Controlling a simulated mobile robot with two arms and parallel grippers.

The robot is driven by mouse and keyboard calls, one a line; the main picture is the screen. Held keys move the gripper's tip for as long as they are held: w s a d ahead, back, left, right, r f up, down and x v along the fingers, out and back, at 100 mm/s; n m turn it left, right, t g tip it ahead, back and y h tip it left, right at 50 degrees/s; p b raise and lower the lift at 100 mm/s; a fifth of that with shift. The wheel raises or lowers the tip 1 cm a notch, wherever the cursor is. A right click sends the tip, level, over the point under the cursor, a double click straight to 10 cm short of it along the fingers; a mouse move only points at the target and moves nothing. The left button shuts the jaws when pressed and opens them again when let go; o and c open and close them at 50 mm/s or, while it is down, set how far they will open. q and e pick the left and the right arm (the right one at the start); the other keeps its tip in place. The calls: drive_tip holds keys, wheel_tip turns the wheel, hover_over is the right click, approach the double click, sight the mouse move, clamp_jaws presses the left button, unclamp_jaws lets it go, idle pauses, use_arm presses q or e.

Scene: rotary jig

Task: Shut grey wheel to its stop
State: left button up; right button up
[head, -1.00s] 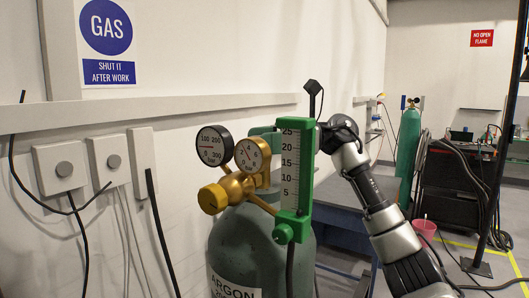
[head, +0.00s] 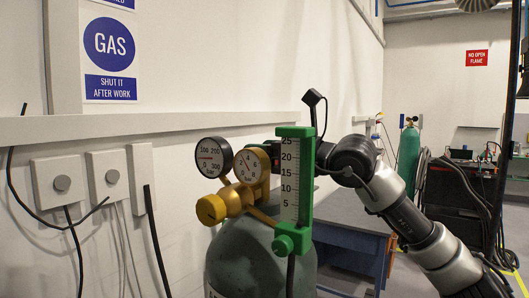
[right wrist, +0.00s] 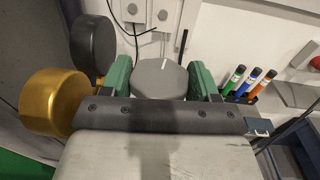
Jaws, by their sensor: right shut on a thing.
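The grey wheel (right wrist: 170,82) shows in the right wrist view with a white mark near its upper rim. The green-padded fingers of my right gripper (right wrist: 162,80) stand on both sides of it, shut on it. In the head view the wheel and fingers are mostly hidden behind the gauges and the green flow meter (head: 294,185). The green gas cylinder (head: 245,258) stands below, with a brass regulator (head: 228,203) on it. My right arm reaches in from the right. My left gripper is in neither view.
A black gauge (head: 213,157) and a brass gauge (head: 250,166) sit close beside the wheel. Several coloured markers (right wrist: 250,82) are right of my gripper in the wrist view. The wall with its switches (head: 60,183) is close on the left; a blue table (head: 350,220) stands behind.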

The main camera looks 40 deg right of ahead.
drive_tip(key=shift+r+m+t+h, duration=0.15)
drive_tip(key=shift+m+t+h, duration=0.35)
drive_tip(key=shift+h, duration=0.4)
drive_tip(key=o, duration=0.9)
drive_tip(key=shift+o, duration=0.2)
drive_tip(key=shift+s+d+f+b, duration=0.15)
drive_tip(key=shift+s+f+b, duration=0.1)
drive_tip(key=shift+s+b, duration=0.15)
drive_tip(key=b+v, duration=0.4)
drive_tip(key=v, duration=0.6)
drive_tip(key=shift+r, duration=0.2)
drive_tip(key=shift+w, duration=0.1)
